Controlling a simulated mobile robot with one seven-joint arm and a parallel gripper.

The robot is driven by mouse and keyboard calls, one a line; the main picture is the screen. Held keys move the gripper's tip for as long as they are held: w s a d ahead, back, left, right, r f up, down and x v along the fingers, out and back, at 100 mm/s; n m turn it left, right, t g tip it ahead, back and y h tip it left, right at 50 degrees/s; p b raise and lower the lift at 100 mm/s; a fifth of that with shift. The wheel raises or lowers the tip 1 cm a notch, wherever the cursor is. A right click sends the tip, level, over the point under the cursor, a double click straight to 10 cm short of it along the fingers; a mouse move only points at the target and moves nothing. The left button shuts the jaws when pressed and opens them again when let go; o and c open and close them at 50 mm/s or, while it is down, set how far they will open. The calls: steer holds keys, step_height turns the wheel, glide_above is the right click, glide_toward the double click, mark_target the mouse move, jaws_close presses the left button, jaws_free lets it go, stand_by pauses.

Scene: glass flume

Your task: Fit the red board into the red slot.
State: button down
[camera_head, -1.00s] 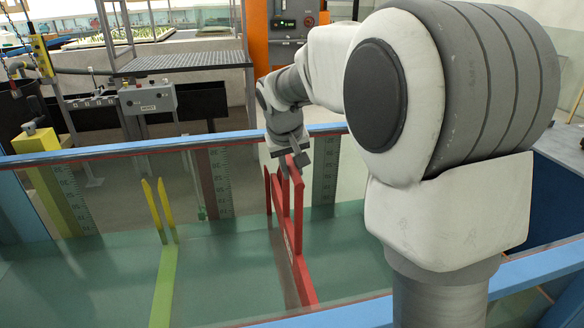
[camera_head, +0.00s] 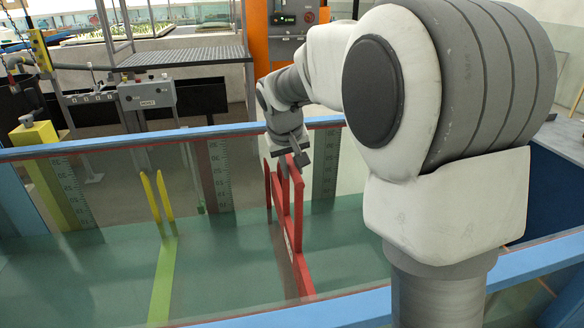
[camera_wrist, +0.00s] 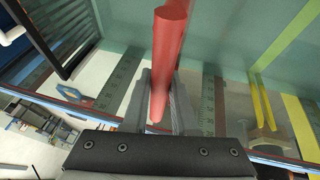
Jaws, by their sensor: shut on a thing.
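The red board (camera_head: 289,240) stands upright inside the glass flume in the head view. Its lower edge runs down close to the floor; whether it sits in the red slot or just above it cannot be told. The red slot's upright post (camera_head: 268,184) shows at the board's left, close beside it; the floor part is mostly hidden by the board. My gripper (camera_head: 292,160) is at the board's top, shut on it. In the wrist view the red bar of the board (camera_wrist: 169,40) lies between my two fingers (camera_wrist: 160,100).
A yellow slot with two posts (camera_head: 158,196) and a yellow-green floor strip (camera_head: 162,280) lies to the left. Blue-topped glass walls (camera_head: 110,144) run behind and in front (camera_head: 330,308). Ruler scales (camera_head: 220,177) line the far glass. The floor between the slots is clear.

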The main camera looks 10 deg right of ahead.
steer(key=shift+f, duration=0.1)
stand_by(0.6)
step_height(320, 180, down, 6)
steer(key=b, duration=0.5)
steer(key=shift+f, duration=0.15)
stand_by(0.9)
steer(key=shift+f, duration=0.1)
stand_by(0.8)
steer(key=shift+f+b, duration=2.4)
steer(key=shift+f, duration=0.8)
steer(key=c, duration=0.7)
jaws_free()
steer(key=shift+o, duration=0.4)
steer(key=shift+f, duration=0.1)
